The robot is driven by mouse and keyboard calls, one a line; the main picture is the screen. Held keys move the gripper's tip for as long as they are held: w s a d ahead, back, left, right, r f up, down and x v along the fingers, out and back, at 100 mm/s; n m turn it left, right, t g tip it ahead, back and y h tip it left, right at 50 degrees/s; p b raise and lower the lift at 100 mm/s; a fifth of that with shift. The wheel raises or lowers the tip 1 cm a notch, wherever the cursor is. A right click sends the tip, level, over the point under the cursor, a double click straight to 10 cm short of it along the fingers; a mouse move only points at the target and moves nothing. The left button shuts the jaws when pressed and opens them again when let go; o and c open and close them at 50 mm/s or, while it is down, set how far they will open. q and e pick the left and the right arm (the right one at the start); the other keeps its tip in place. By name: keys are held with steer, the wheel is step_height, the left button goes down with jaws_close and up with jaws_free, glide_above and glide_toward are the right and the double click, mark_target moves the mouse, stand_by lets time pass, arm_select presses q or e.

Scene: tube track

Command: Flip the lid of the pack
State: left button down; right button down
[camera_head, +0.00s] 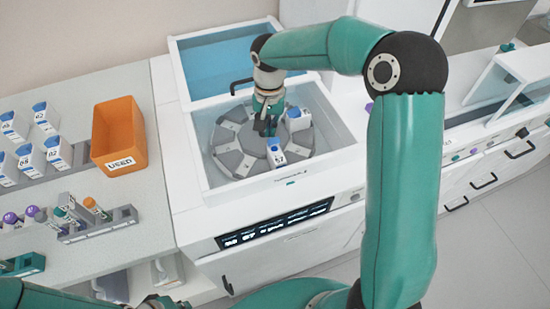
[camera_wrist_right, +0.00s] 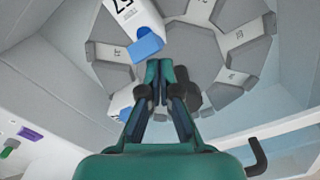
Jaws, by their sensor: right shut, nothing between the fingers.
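A white pack (camera_head: 277,158) with a blue lid (camera_head: 274,144) stands in a slot of the grey round carousel (camera_head: 233,161). In the right wrist view this pack (camera_wrist_right: 128,14) is at the top, with its blue lid (camera_wrist_right: 147,45) just above my fingertips. A second white and blue pack (camera_head: 298,122) sits further right on the carousel; its end shows at the left in the wrist view (camera_wrist_right: 120,105). My right gripper (camera_head: 265,122) is shut and empty, pointing down over the carousel, close to the first pack's lid. Contact cannot be told. My left gripper is not in view.
The machine's white walls (camera_head: 196,155) surround the carousel, and its blue clear cover (camera_head: 215,65) stands open behind. An orange bin (camera_head: 119,135) is on the left bench. Several packs (camera_head: 58,152) and a tube rack (camera_head: 100,226) stand on that bench.

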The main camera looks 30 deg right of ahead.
steer(key=shift+s, duration=0.1)
stand_by(0.3)
steer(key=shift+s+a+r, duration=0.25)
steer(key=shift+s+r, duration=0.35)
steer(key=shift+s, duration=0.2)
steer(key=shift+s+f+b, duration=0.25)
steer(key=shift+f+b, duration=0.1)
steer(key=shift+b, duration=0.2)
steer(key=shift+r, duration=0.1)
steer(key=shift+r+p, duration=2.7)
steer(key=shift+r, duration=0.75)
steer(key=shift+a, duration=0.1)
